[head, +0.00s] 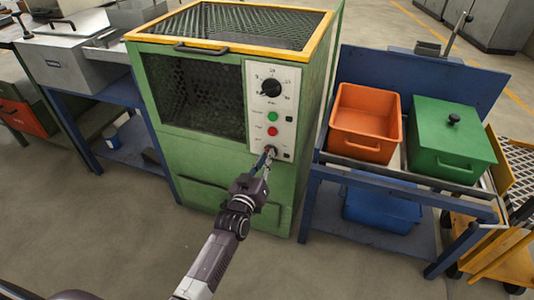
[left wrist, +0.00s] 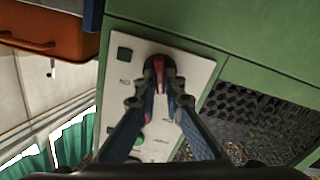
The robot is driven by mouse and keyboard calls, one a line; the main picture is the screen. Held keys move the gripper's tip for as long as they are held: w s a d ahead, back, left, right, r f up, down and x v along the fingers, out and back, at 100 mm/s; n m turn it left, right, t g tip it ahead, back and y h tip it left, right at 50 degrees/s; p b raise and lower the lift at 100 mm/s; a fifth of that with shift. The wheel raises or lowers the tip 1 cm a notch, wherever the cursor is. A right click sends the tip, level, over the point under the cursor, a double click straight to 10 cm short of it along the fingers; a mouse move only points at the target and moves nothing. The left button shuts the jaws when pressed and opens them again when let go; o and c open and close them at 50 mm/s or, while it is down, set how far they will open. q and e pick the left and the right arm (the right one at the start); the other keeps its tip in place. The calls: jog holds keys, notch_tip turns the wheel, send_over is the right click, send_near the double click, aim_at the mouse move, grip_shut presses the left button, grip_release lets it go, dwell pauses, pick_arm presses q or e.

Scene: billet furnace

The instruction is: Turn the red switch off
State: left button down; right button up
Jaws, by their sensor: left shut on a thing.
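The red switch (left wrist: 158,65) is at the bottom of the white control panel (head: 283,107) on the front of the green furnace cabinet (head: 215,165). My left gripper (head: 268,155) reaches the lower end of that panel. In the left wrist view its two fingers (left wrist: 164,77) are closed around the switch, with a strip of red between the fingertips. The fingers hide most of the switch, so its position cannot be told. My right gripper is not in view.
Above the switch are a black dial (head: 271,87), a green button (head: 271,117) and a red button (head: 272,131). To the right, a blue bench (head: 330,172) holds an orange bin (head: 365,120) and a green lidded bin (head: 450,135). Open floor lies in front.

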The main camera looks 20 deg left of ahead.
pick_arm(q)
jog(key=shift+a+f+n+p, duration=0.1)
jog(key=shift+n+p, duration=0.35)
jog(key=shift+n, duration=1.95)
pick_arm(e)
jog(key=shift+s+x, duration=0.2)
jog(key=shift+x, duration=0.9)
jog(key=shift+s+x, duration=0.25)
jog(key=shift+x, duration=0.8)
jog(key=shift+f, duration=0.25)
pick_arm(q)
jog(key=c, duration=2)
grip_release()
jog(key=shift+c, duration=0.2)
jog(key=shift+s, duration=0.15)
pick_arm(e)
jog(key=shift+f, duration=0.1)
pick_arm(q)
jog(key=s, duration=1.1)
jog(key=shift+s+a, duration=0.2)
jog(key=shift+s, duration=0.2)
jog(key=shift+f, duration=0.1)
